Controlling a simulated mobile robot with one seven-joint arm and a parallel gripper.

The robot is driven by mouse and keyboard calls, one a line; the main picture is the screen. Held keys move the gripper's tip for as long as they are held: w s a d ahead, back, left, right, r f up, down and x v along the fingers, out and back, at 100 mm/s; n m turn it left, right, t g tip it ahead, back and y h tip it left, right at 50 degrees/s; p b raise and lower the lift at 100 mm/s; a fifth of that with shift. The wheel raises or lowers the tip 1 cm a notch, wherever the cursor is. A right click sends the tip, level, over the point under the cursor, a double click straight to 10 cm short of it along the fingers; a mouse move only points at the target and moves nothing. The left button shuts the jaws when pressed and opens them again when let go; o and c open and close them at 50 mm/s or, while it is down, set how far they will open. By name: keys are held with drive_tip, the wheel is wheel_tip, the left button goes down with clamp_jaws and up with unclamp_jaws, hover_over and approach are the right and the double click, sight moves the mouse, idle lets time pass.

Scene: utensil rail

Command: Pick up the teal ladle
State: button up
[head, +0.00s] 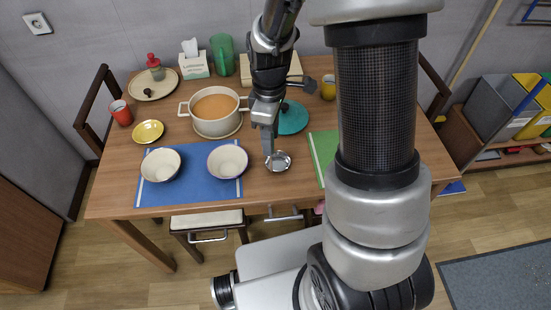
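I cannot make out a teal ladle for certain. A round teal thing (294,120), perhaps a lid with a dark knob, lies on the table just right of my gripper and is partly hidden by it. My gripper (268,147) points down over the table, just behind a small metal bowl (278,161) in the picture. Its fingers are seen edge-on, so I cannot tell whether they are open or shut. Nothing is clearly seen hanging from them. My arm hides part of the table's right side and the wall behind.
A cream pot (215,127) with orange soup stands left of my gripper. Two bowls (160,164) (228,160) sit on a blue mat (196,190). A green mat (321,147) lies to the right. A green pitcher (223,54) and tissue box (194,66) stand at the back.

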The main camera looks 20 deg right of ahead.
clamp_jaws()
